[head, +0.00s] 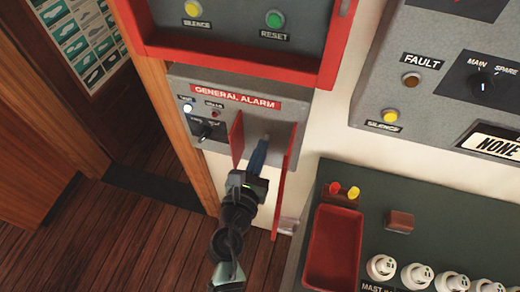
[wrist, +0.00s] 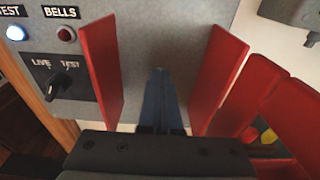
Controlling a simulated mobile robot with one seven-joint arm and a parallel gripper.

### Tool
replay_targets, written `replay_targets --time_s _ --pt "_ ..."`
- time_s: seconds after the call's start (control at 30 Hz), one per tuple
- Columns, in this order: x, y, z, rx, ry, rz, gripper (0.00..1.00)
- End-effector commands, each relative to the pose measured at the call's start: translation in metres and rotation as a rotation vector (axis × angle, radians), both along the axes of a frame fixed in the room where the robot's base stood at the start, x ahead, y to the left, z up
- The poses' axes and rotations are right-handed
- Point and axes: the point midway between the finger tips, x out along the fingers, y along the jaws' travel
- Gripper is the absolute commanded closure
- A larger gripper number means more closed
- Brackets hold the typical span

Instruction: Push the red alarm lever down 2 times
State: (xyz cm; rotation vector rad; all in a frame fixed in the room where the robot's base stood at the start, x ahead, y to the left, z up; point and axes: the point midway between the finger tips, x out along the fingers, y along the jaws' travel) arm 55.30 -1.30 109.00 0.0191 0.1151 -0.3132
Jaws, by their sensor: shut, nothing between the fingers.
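The wrist view also shows the left plate (wrist: 101,70) and the right plate (wrist: 220,80). My gripper (head: 262,141) is shut and empty, its blue-grey fingers between the plates and pointing at the box face. In the wrist view the fingertips (wrist: 159,72) overlap the grey face; contact is unclear. I cannot make out a separate red lever; my gripper may hide it.
A black live/test switch (wrist: 60,82) is left of the plates. Above the box is a red-framed panel (head: 240,58) with silence and reset buttons. At lower right, a console (head: 375,185) carries a red tray (head: 333,250) and several white knobs.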

Motion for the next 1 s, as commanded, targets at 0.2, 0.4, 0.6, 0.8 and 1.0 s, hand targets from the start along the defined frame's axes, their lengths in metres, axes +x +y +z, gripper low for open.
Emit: replay_targets --time_s 0.2,0.4,0.6,0.8,1.0 --pt "-0.001 -0.001 -0.001 0.001 0.008 -0.002 1.00" --pt "-0.001 -0.001 0.010 0.001 0.008 -0.002 1.00" --pt "-0.001 0.000 0.020 0.001 0.006 -0.001 1.00" --pt "-0.001 0.000 0.030 0.001 0.005 0.000 1.00" --pt "-0.001 0.000 0.040 0.000 0.004 0.000 1.00"
